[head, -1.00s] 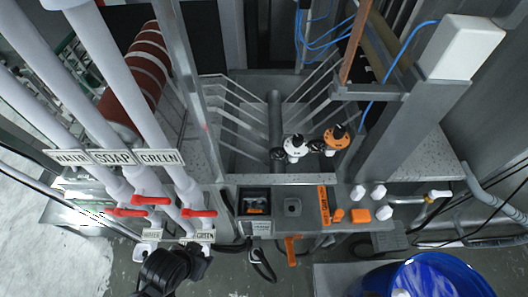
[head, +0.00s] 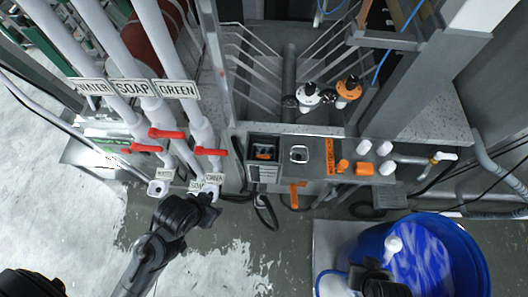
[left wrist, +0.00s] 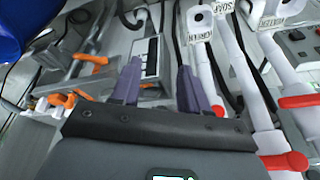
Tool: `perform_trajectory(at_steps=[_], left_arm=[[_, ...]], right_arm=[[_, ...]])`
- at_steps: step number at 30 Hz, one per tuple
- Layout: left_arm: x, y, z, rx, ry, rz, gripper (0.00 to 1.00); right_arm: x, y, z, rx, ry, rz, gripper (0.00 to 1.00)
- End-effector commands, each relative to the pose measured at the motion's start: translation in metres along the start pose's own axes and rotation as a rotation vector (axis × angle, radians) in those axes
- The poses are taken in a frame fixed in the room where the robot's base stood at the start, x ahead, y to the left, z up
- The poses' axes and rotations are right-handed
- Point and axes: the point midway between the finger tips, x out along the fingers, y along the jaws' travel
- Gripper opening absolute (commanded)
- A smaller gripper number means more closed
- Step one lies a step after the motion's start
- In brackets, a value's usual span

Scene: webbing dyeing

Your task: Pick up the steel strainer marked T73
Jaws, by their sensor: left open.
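No marking T73 is legible in either view, and I cannot make out a strainer for certain. A small steel square with a round shape in it (head: 299,154) sits on the grey ledge in the head view; I cannot tell what it is. My left gripper (head: 212,198) is below the GREEN pipe, near its lower tag. In the left wrist view its two fingers (left wrist: 158,68) are apart with nothing between them. What seems to be my right gripper (head: 372,278) is a dark shape over the blue tub, beside white parts; its fingers are not clear.
White pipes labelled WATER, SOAP and GREEN (head: 180,88) carry red valve handles (head: 212,152). A dark open box (head: 264,150) stands at the ledge's left, with an orange lever (head: 294,192) below. A blue tub (head: 480,265) stands lower right. Wet floor (head: 245,255) lies open between.

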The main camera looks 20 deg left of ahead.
Motion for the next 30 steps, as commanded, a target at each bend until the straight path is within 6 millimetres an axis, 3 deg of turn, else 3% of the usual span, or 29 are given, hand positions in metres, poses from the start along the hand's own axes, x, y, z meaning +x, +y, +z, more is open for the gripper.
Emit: perform_trajectory(at_steps=[5,8,20,25,30], left_arm=[[0.000,0.000,0.001,0.000,-0.002,0.000,0.45],[0.000,0.000,0.001,0.000,-0.003,0.001,0.32],[0.001,0.000,0.001,-0.047,0.000,0.001,0.32],[0.002,0.000,-0.020,-0.270,0.111,0.016,0.32],[0.023,0.002,-0.054,-0.665,0.303,0.108,0.32]], right_arm=[[0.000,0.000,0.001,0.001,-0.001,-0.001,0.43],[0.000,-0.001,0.001,0.002,-0.002,-0.002,0.43],[0.000,-0.003,0.001,0.009,-0.003,-0.008,0.43],[0.000,-0.003,0.001,0.009,-0.003,-0.008,0.43],[0.002,-0.003,0.002,0.008,-0.003,-0.007,0.43]])
